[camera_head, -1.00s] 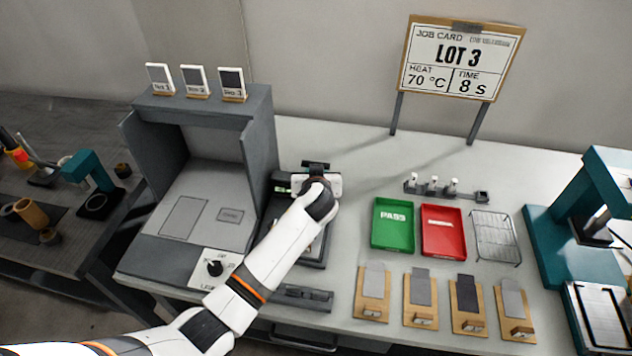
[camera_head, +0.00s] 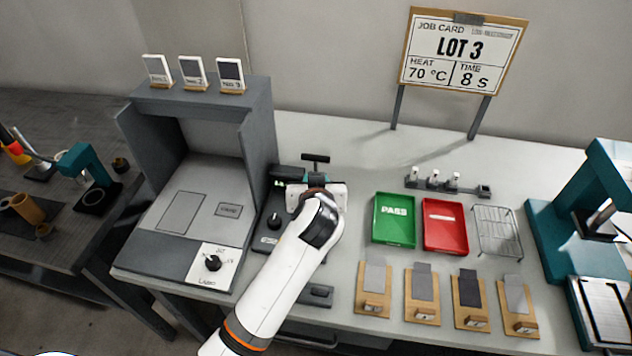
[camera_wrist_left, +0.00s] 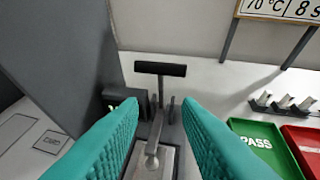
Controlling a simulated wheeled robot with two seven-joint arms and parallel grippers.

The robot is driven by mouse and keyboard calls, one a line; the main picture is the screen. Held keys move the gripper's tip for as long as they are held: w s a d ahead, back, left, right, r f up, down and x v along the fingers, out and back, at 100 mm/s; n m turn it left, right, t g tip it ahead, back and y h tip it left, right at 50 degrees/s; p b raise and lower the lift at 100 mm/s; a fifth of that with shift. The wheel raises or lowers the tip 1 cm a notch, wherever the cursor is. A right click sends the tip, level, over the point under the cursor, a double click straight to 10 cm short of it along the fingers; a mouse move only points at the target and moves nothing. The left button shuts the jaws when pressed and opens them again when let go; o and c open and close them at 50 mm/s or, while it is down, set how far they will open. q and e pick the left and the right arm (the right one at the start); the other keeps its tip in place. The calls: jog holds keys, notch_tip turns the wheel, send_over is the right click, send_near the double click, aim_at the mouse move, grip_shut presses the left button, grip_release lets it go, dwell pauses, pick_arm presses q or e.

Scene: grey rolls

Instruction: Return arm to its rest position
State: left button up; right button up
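My left arm reaches up over the bench from the lower edge in the head view. My left gripper (camera_head: 316,183) is over the small device with a black T-shaped handle (camera_head: 315,158). In the left wrist view the two teal fingers of the gripper (camera_wrist_left: 157,108) are spread apart with nothing held between them. The T-handle (camera_wrist_left: 160,69) stands beyond the fingertips, and its metal stem shows in the gap between them. My wrist and forearm hide part of the device in the head view. My right gripper is in neither view.
A grey booth (camera_head: 258,150) stands close left of my arm. To the right are a green PASS tray (camera_head: 394,238), a red tray (camera_head: 445,243), a wire rack (camera_head: 497,232) and several wooden sample boards (camera_head: 422,311). A teal press (camera_head: 545,235) stands at the far right.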

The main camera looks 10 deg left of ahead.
pick_arm(q)
jog(key=s+a+f+g, duration=0.1)
jog(key=s+a+f, duration=0.1)
jog(key=s+f, duration=0.1)
jog(key=s+a+f+g, duration=0.2)
jog(key=s+f, duration=0.1)
jog(key=s, duration=0.3)
jog(key=s+a+f+m+g+h, duration=0.1)
jog(key=s+a+f, duration=0.2)
jog(key=s, duration=0.2)
jog(key=shift+s+f+g, duration=0.15)
jog(key=shift+s+g, duration=0.1)
jog(key=shift+g, duration=0.15)
jog(key=s+a+f+m+g+h, duration=0.1)
jog(key=s+a+m+g+h, duration=0.2)
jog(key=s, duration=1.4)
notch_tip(320, 180, down, 25)
jog(key=g+y, duration=0.1)
jog(key=g, duration=0.1)
jog(key=s+a+f, duration=0.1)
jog(key=s+f, duration=0.7)
jog(key=s+a+f+g, duration=0.1)
jog(key=s+a+f, duration=0.1)
jog(key=s+f, duration=0.7)
jog(key=shift+a+f+m, duration=0.25)
jog(key=shift+f+m, duration=0.05)
